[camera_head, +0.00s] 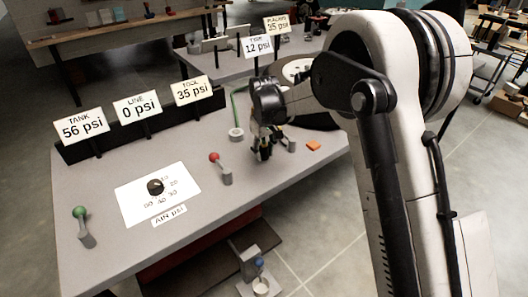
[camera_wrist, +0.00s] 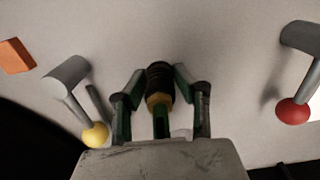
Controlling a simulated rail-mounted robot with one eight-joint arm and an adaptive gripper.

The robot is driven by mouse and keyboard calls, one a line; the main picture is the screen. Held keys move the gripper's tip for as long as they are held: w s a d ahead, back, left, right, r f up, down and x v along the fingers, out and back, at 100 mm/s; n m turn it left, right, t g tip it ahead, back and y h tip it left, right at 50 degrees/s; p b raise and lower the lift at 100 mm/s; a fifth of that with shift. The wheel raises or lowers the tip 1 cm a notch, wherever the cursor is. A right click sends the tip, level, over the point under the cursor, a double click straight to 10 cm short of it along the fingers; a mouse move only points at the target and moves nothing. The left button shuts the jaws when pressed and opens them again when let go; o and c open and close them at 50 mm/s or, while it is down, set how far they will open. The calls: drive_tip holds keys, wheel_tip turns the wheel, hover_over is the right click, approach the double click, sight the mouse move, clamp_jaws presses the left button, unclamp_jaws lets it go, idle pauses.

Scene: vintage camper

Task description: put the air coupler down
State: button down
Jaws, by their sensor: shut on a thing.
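The air coupler (camera_wrist: 160,84) is a dark ribbed cylinder with a brass hex collar and a green part behind it. It sits between the two fingers of my gripper (camera_wrist: 160,77) in the wrist view, and the fingers are shut on it. In the head view my gripper (camera_head: 264,153) is low over the right part of the grey workbench (camera_head: 130,252). The coupler is hard to make out there, and I cannot tell whether it touches the bench top.
A red-knobbed lever (camera_head: 214,158) stands left of my gripper; a yellow-knobbed lever (camera_wrist: 94,134) is close on the other side. An orange block (camera_head: 313,146) lies to the right. A grey cylinder (camera_head: 236,133) with a green hose stands behind.

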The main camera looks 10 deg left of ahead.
sight(264, 145)
drive_tip(key=c, duration=1.3)
unclamp_jaws()
drive_tip(key=shift+c, duration=0.2)
drive_tip(key=shift+r, duration=0.15)
wheel_tip(264, 145, up, 13)
drive_tip(key=p, duration=0.2)
